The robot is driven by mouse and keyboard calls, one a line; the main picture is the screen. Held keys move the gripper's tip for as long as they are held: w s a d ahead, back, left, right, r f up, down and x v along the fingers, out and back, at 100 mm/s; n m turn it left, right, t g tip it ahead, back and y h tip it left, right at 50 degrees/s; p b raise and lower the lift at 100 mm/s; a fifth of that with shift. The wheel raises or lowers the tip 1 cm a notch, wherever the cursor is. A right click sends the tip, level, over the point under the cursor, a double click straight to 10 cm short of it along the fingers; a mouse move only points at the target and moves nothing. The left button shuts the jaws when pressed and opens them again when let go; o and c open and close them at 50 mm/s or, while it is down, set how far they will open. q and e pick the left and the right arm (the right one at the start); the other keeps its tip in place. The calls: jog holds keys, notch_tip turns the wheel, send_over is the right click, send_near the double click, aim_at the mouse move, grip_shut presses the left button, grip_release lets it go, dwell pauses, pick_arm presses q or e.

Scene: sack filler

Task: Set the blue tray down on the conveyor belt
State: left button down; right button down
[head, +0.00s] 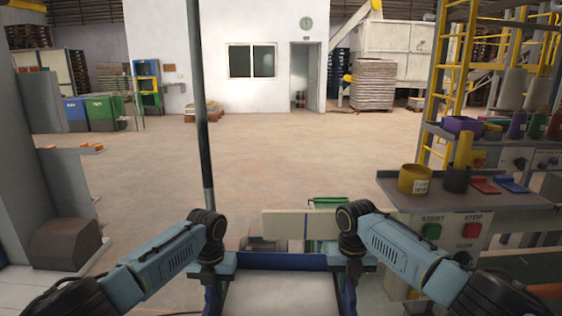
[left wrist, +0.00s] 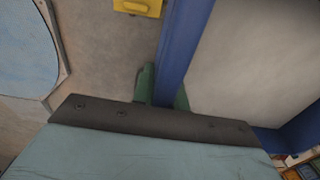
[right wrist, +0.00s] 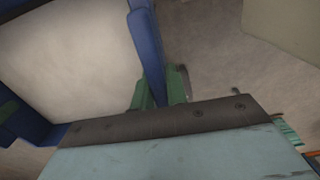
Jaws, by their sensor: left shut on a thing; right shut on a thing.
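The blue tray (head: 283,261) is at the bottom middle of the head view, close in front of me. Its pale inside floor looks empty. My left gripper (head: 222,268) is shut on its left wall; in the left wrist view the green fingers (left wrist: 163,92) sit either side of the blue wall (left wrist: 186,45). My right gripper (head: 346,266) is shut on the right wall; the right wrist view shows its green fingers (right wrist: 160,92) around the wall (right wrist: 147,48). I cannot clearly make out the conveyor belt, or what lies under the tray.
A pale board (head: 300,224) stands just beyond the tray, with a green frame (head: 330,201) behind it. At right is a grey bench with START and STOP buttons (head: 472,231) and a yellow pot (head: 414,179). A dark pole (head: 203,130) rises at left. Open floor lies beyond.

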pick_arm(q)
jog(key=shift+w, duration=0.15)
pick_arm(e)
jog(key=shift+w+r, duration=0.1)
jog(key=shift+w, duration=0.1)
pick_arm(q)
jog(key=shift+s, duration=0.2)
pick_arm(e)
jog(key=shift+s, duration=0.2)
